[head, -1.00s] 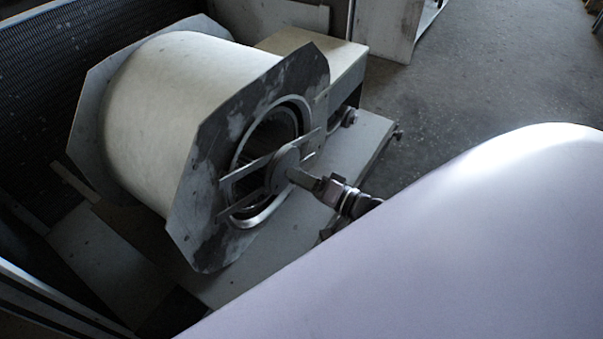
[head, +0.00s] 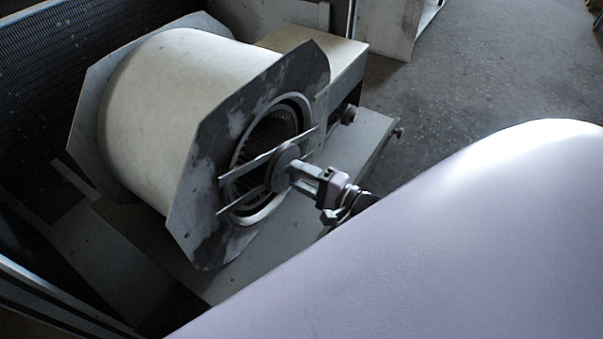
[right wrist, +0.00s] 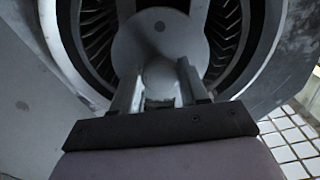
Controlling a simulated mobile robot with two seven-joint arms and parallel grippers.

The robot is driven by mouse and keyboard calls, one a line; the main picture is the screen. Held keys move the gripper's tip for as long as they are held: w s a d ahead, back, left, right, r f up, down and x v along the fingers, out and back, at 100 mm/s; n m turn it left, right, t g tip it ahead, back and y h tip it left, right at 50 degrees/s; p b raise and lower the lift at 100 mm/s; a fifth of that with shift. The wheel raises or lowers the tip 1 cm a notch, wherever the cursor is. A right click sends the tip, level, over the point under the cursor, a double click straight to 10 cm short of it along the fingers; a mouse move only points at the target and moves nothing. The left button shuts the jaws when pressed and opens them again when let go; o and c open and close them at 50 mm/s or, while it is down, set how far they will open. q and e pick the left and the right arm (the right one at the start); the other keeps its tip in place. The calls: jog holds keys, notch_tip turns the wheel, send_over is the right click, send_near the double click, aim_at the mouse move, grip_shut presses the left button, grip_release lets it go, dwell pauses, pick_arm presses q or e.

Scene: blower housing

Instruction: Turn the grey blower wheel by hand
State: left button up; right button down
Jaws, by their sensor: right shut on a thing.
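The grey blower wheel (head: 270,128) sits inside the round opening of the cream blower housing (head: 185,85); only some of its vanes show, behind the two crossbars. Its vanes also show in the right wrist view (right wrist: 97,27), on both sides of a grey hub disc (right wrist: 158,28). My right gripper (head: 295,172) is at the hub in front of the opening. In the right wrist view its two fingers (right wrist: 160,78) stand on either side of a pale round shaft end at the disc's centre, shut on it. My left gripper is not in view.
The housing's flat octagonal side plate (head: 205,165) stands upright around the opening. A cream box (head: 315,50) adjoins the housing at the back right, on a pale base plate (head: 350,160). Dark finned panels are at the left. Bare concrete floor (head: 470,80) lies to the right.

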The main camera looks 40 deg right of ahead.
dwell(0.4)
jog(key=c, duration=0.6)
grip_release()
jog(key=shift+s+d, duration=0.1)
jog(key=shift+s, duration=0.05)
jog(key=shift+p+v, duration=0.35)
jog(key=shift+v, duration=3.1)
jog(key=s+a+r+n+g+h+p, duration=0.1)
jog(key=s+a+n+g+p, duration=0.1)
jog(key=n, duration=0.4)
jog(key=s+a+r+n+g+h+p, duration=0.1)
jog(key=s+a+n+g+h+p, duration=0.1)
jog(key=s+a+n+p, duration=0.2)
jog(key=s+a+r+n+g+h+p, duration=0.1)
jog(key=s+a+r+n+g+p, duration=0.1)
jog(key=s+a+n+p, duration=0.2)
jog(key=shift+s+a+r+n+h, duration=0.2)
jog(key=shift+a+n, duration=0.35)
jog(key=shift+n, duration=0.4)
jog(key=shift+s+a+f+n+h, duration=0.1)
jog(key=shift+s+a+n, duration=0.2)
jog(key=shift+a+n, duration=0.45)
